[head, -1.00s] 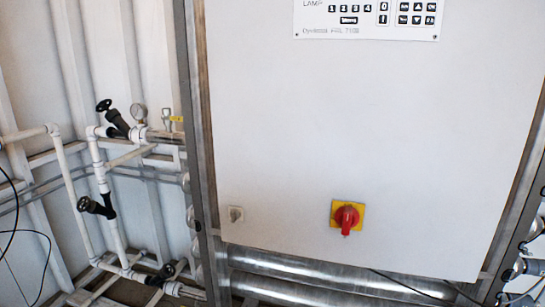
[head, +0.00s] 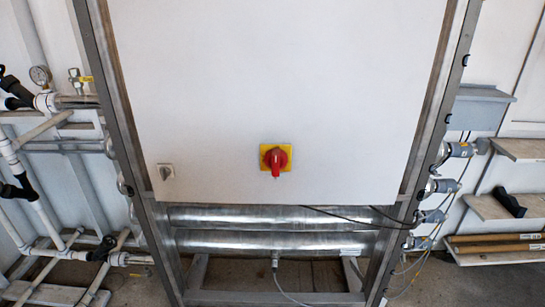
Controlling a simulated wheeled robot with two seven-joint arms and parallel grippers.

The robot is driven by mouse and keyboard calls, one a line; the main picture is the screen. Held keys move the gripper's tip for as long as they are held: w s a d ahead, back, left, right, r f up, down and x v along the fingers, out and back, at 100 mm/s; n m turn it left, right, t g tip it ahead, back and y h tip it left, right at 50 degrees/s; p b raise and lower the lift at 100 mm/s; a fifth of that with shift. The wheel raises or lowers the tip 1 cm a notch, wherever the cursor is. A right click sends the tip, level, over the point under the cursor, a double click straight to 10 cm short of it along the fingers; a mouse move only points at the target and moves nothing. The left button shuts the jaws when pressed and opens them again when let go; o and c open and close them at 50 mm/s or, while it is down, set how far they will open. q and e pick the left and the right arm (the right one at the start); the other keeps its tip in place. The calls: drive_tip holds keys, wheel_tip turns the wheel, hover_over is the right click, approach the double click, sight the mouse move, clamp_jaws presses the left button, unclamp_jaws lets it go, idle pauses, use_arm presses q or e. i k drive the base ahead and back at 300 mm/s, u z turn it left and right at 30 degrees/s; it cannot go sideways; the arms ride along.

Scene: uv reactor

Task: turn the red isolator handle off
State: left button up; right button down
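The red isolator handle (head: 275,160) sits on a square yellow plate (head: 289,150) low on the front of a large white cabinet door (head: 280,80). The handle's grip points down, close to vertical. Nothing covers it. Neither of my grippers is in the head view.
A small grey key switch (head: 166,172) is at the door's lower left. A metal frame surrounds the door, with steel tubes (head: 270,217) below it. White pipes (head: 40,200) with black valves stand at left. Sensor fittings (head: 440,186) and wall shelves (head: 500,208) are at right.

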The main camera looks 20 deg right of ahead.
sight(275, 159)
drive_tip(key=k, duration=0.5)
drive_tip(key=u, duration=1.75)
drive_tip(key=i, duration=1)
drive_tip(key=z, duration=1.85)
